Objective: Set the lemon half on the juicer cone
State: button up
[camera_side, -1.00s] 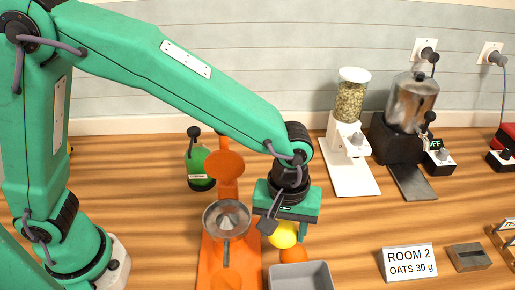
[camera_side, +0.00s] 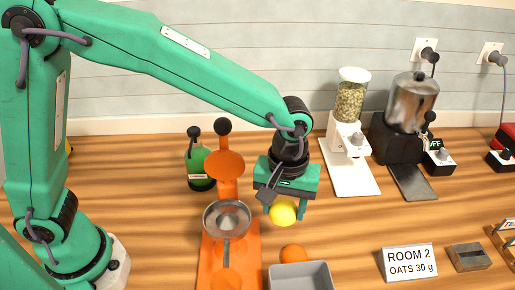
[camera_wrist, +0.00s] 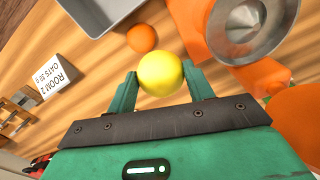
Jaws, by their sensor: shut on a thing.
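My gripper (camera_side: 284,208) is shut on the yellow lemon half (camera_side: 283,212) and holds it in the air, to the right of the juicer. In the wrist view the lemon half (camera_wrist: 160,74) sits between the two green fingers of my gripper (camera_wrist: 161,88). The juicer has an orange base (camera_side: 246,257), a metal bowl with the cone (camera_side: 228,217) in its middle, and an orange press part (camera_side: 225,164) raised behind it. The bowl also shows in the wrist view (camera_wrist: 243,28), and it looks empty of fruit. The lemon half is apart from the bowl.
An orange fruit piece (camera_side: 293,254) lies on the wood beside a grey tray (camera_side: 300,267). A green bottle (camera_side: 201,165) stands behind the juicer. A room sign (camera_side: 410,262), a grain dispenser (camera_side: 351,140) and a metal machine (camera_side: 412,105) stand to the right.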

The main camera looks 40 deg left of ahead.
jog(key=w+a+r+m, duration=0.1)
jog(key=w+a+r, duration=0.7)
jog(key=a, duration=0.4)
jog(key=s+a+f+m, duration=0.1)
jog(key=a+m, duration=0.3)
jog(key=a, duration=0.9)
jog(key=shift+s+a+f+m, duration=0.3)
jog(key=shift+a+f+m, duration=0.1)
jog(key=shift+f, duration=0.1)
